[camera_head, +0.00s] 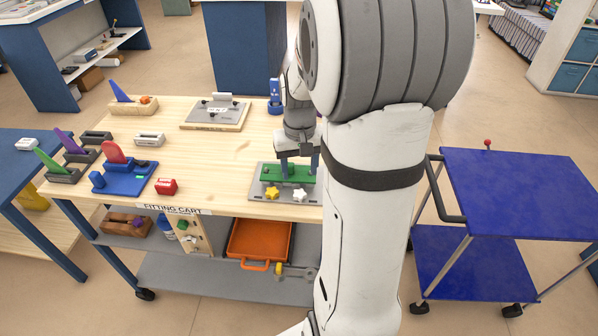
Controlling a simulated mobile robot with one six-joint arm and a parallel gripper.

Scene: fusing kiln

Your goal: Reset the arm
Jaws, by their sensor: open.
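My gripper (299,168) points down over the front right part of the wooden table top of the fitting cart (215,160). The block sits on a grey plate (256,192) that also bears a yellow star (272,193) and a white star (299,195). I cannot tell whether the fingers touch the block. My arm hides the right end of the cart.
A blue cart (520,190) stands right of my arm. An orange tray (258,240) lies on the shelf below.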

